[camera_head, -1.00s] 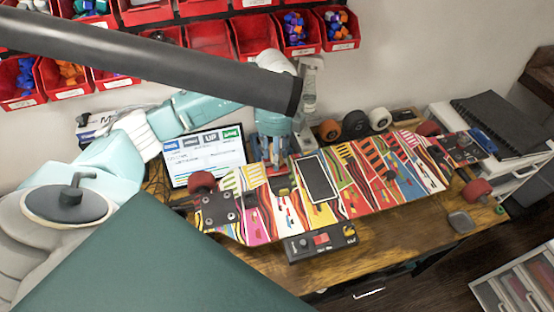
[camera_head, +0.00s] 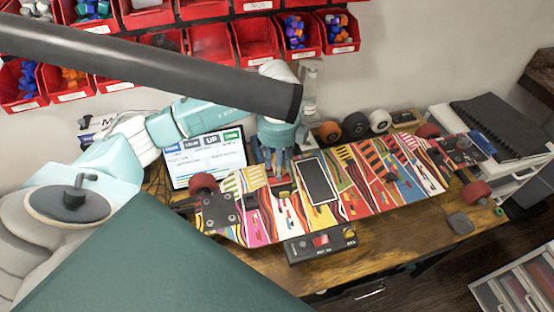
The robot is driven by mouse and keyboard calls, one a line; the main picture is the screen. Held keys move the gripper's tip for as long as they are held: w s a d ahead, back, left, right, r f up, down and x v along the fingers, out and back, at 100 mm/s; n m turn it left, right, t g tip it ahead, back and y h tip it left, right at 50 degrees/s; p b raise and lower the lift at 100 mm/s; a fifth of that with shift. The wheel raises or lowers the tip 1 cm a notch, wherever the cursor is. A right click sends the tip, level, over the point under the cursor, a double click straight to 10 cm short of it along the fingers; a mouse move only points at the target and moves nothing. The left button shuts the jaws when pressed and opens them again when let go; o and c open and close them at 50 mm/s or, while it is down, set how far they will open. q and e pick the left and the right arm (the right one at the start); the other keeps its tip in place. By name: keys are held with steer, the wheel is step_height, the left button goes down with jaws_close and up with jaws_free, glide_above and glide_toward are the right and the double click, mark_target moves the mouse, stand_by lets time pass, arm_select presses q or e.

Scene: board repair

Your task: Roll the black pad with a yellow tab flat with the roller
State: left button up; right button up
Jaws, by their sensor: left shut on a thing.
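The black pad (camera_head: 317,181) lies on the colourful skateboard deck (camera_head: 375,197), left of its middle. It has a pale edge, and I cannot make out its yellow tab. My left gripper (camera_head: 277,170) points down over the deck's back edge, just left of the pad and apart from it. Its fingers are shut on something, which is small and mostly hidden. A small dark piece (camera_head: 283,190) shows just below the fingertips; I cannot tell whether it is the roller. My right gripper is not in view.
A screen (camera_head: 204,158) stands behind the deck's left end. Loose wheels (camera_head: 355,126) sit behind the deck. A black control box (camera_head: 320,243) is in front of it. Red bins (camera_head: 209,38) line the wall. Bare wooden table (camera_head: 400,245) shows at the front right.

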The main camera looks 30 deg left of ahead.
arm_select(q)
steer(key=shift+s+d+f, duration=0.1)
steer(key=shift+s+d, duration=0.65)
steer(key=shift+w+a, duration=0.65)
steer(key=shift+w+a+r+b, duration=0.2)
steer(key=shift+w+a+b, duration=0.55)
steer(key=shift+w+a, duration=0.65)
steer(key=shift+r, duration=0.15)
steer(key=shift+s+r+p, duration=0.1)
steer(key=shift+r+p, duration=2.35)
steer(key=shift+r, duration=0.95)
